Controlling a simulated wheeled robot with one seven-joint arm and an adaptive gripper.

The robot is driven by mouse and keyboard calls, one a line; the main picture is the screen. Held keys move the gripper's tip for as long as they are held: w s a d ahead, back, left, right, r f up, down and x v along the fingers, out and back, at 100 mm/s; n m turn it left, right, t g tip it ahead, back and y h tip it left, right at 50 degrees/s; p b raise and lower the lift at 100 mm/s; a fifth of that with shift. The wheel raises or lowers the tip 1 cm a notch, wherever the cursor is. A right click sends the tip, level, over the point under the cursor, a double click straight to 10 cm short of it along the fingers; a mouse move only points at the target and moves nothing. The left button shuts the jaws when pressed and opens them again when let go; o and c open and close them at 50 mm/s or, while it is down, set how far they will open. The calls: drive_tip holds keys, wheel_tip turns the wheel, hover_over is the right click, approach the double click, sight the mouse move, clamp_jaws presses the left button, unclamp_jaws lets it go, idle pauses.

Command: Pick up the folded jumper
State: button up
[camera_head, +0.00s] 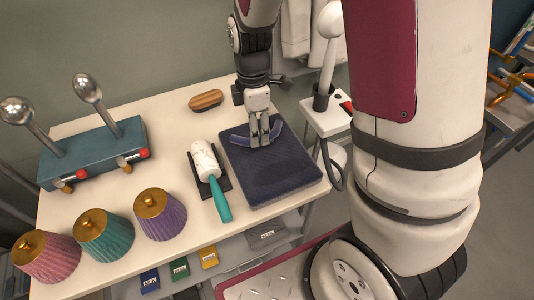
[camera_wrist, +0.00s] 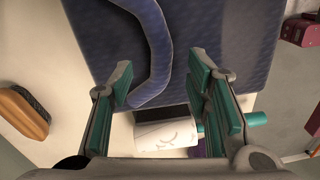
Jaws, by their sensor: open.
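The folded jumper (camera_head: 272,172) is a dark navy flat bundle with a lighter blue collar band, lying on the cream table. In the wrist view the jumper (camera_wrist: 225,40) fills the top middle, its curved blue collar (camera_wrist: 155,60) near the left finger. My gripper (camera_head: 260,140) is over the jumper's far end, near the collar, pointing down. In the wrist view my gripper (camera_wrist: 165,95) is open, with teal pads apart and nothing held between them. I cannot tell whether the fingertips touch the cloth.
A lint roller (camera_head: 212,180) with a teal handle lies just left of the jumper. A wooden brush (camera_head: 206,100) lies behind it. Pleated pink, teal and purple shades (camera_head: 160,214) stand front left, and a teal block with knobs (camera_head: 95,152) stands back left.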

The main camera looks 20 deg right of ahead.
sight(267, 152)
drive_tip(key=shift+f, duration=1.45)
drive_tip(key=shift+c, duration=0.5)
clamp_jaws()
drive_tip(key=shift+r, duration=0.1)
